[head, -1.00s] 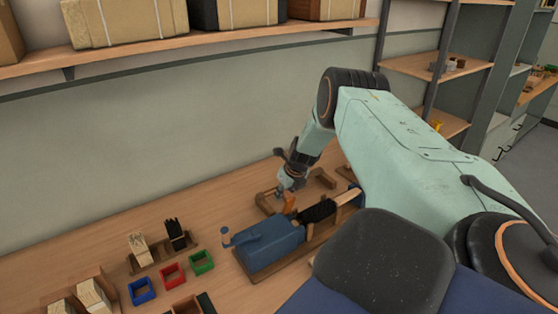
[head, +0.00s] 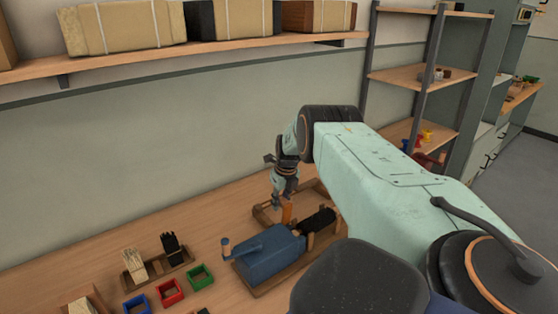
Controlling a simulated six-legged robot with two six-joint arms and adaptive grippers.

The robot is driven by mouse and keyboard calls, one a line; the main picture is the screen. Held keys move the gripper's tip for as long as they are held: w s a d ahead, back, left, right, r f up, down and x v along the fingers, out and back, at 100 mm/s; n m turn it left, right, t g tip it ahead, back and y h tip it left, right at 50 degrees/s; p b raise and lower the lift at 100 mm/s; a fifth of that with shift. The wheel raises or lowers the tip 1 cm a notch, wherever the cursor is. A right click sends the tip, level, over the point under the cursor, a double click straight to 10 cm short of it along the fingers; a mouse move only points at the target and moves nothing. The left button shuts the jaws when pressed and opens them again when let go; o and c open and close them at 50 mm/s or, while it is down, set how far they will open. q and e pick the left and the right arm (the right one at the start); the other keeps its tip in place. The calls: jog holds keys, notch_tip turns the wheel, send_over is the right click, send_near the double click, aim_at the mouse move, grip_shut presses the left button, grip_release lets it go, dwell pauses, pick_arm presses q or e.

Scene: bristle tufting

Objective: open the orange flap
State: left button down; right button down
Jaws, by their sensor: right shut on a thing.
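A black bristle bundle (head: 318,222) lies to the right of the flap, on a wooden holder. My left gripper is not in view.
Blue (head: 136,304), red (head: 170,291) and green (head: 200,276) open boxes stand at the left front. A wooden rack (head: 158,268) holds pale and black bristle bundles. A wooden frame (head: 262,215) lies behind the machine. A shelf (head: 200,54) runs above.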

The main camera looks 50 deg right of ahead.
jog(key=shift+s+f, duration=0.1)
jog(key=shift+s, duration=0.05)
dwell(0.3)
jog(key=c, duration=1.4)
grip_release()
jog(key=shift+c, duration=0.2)
jog(key=o, duration=0.4)
jog(key=shift+s+r, duration=0.2)
jog(key=shift+r, duration=0.05)
jog(key=shift+w+f, duration=0.15)
jog(key=shift+w, duration=0.1)
jog(key=r, duration=0.4)
jog(key=s+r, duration=0.1)
jog(key=r, duration=0.3)
jog(key=s+r, duration=0.1)
jog(key=r, duration=0.3)
jog(key=shift+a, duration=0.3)
jog(key=shift+f, duration=0.1)
